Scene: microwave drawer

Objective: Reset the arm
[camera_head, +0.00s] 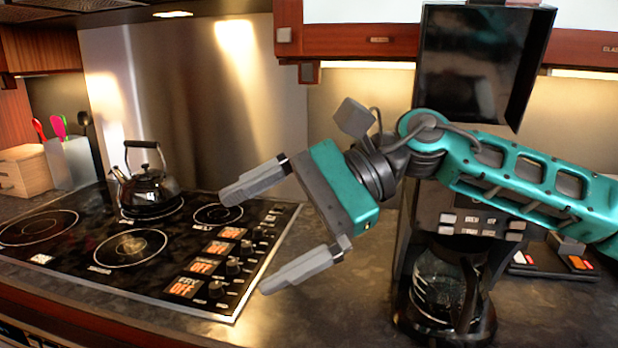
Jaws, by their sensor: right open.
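My right arm (530,185) is teal and black and comes in from the right edge, bent in front of a coffee maker. My right gripper (250,237) points left and is open, its two grey fingers wide apart with nothing between them. It hangs in the air in front of the cooktop's right side and the counter. My left arm and left gripper are not in view.
A black cooktop (85,262) fills the left, with a dark kettle (148,190) on a back burner. The coffee maker with a glass pot (445,285) stands on the counter (335,318) behind my arm. Wooden cabinets (345,42) hang above.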

